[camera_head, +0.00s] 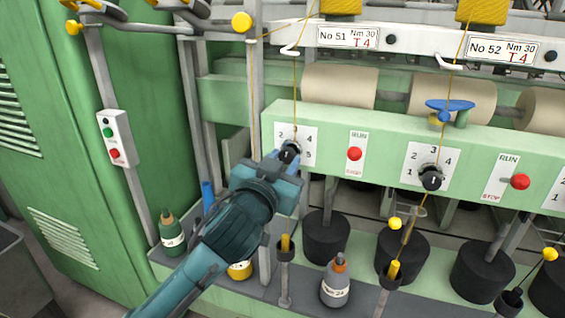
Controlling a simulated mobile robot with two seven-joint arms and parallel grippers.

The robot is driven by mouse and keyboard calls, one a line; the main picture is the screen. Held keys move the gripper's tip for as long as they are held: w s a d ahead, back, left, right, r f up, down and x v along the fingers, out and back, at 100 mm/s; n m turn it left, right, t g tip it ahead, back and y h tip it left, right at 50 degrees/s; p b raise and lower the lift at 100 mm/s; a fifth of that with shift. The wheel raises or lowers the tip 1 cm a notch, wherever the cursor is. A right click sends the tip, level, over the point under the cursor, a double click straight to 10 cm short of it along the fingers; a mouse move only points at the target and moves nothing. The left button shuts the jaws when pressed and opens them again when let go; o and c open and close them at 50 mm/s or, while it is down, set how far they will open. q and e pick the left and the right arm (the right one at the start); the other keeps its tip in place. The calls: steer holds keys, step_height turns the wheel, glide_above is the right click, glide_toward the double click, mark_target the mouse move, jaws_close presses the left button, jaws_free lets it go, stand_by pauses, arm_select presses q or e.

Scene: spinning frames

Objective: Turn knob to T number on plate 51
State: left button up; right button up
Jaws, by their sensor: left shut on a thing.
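The plate No 51 (348,37) hangs at the top centre and reads Nm 30, T 4. My left gripper (287,160) is shut on this knob, reaching up from below left. The gripper covers the lower left of the dial, and where the knob points cannot be made out. My right gripper is not in view.
A second dial (432,160) with a black knob stands to the right, under plate No 52 (503,50). Red RUN/STOP buttons sit beside the dials. A vertical post and yellow threads run close to my gripper. Bottles (336,284) and black cylinders stand below.

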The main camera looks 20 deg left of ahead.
arm_select(q)
steer(key=m, duration=0.4)
steer(key=shift+a+r, duration=0.1)
steer(key=m, duration=0.5)
steer(key=shift+m, duration=0.3)
stand_by(0.4)
steer(key=o, duration=1)
